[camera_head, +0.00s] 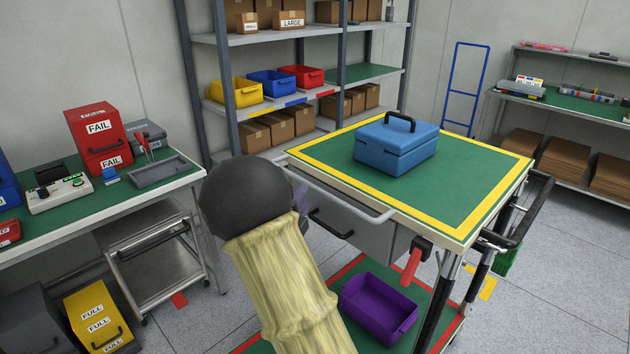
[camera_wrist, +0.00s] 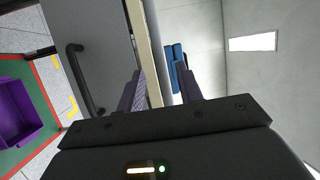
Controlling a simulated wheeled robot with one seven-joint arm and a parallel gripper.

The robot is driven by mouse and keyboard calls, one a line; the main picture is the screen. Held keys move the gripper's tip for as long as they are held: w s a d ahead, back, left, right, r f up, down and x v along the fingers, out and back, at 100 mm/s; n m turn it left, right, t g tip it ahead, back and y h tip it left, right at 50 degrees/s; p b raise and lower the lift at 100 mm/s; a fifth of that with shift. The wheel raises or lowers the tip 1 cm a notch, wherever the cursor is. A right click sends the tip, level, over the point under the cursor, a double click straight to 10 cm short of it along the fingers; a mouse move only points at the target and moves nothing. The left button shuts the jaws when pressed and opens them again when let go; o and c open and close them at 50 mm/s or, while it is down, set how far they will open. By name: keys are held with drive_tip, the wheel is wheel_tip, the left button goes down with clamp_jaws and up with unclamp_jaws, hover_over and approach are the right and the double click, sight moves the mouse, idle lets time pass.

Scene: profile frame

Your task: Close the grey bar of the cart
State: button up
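The cart (camera_head: 455,228) has a green top with a yellow border. The light grey bar (camera_head: 345,203) runs along its near side, standing out from the top edge above a grey drawer (camera_head: 372,243). My gripper (camera_head: 301,192) is by the left part of the bar, mostly hidden behind my arm. In the wrist view my gripper (camera_wrist: 160,88) has its two dark purple fingers apart, with the pale edge of the cart top (camera_wrist: 152,55) showing between them. I cannot tell whether a finger touches the bar.
A blue toolbox (camera_head: 395,150) stands on the cart top. A purple bin (camera_head: 380,305) sits on the lower shelf. A red lever (camera_head: 412,265) hangs at the near corner. A workbench (camera_head: 150,195) stands at left, and a shelf rack (camera_head: 300,30) behind.

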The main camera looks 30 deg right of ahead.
drive_tip(key=x, duration=0.7)
drive_tip(key=shift+d+p, duration=0.25)
drive_tip(key=shift+p, duration=0.2)
drive_tip(key=shift+w+a, duration=0.1)
drive_tip(key=shift+a, duration=0.05)
clamp_jaws()
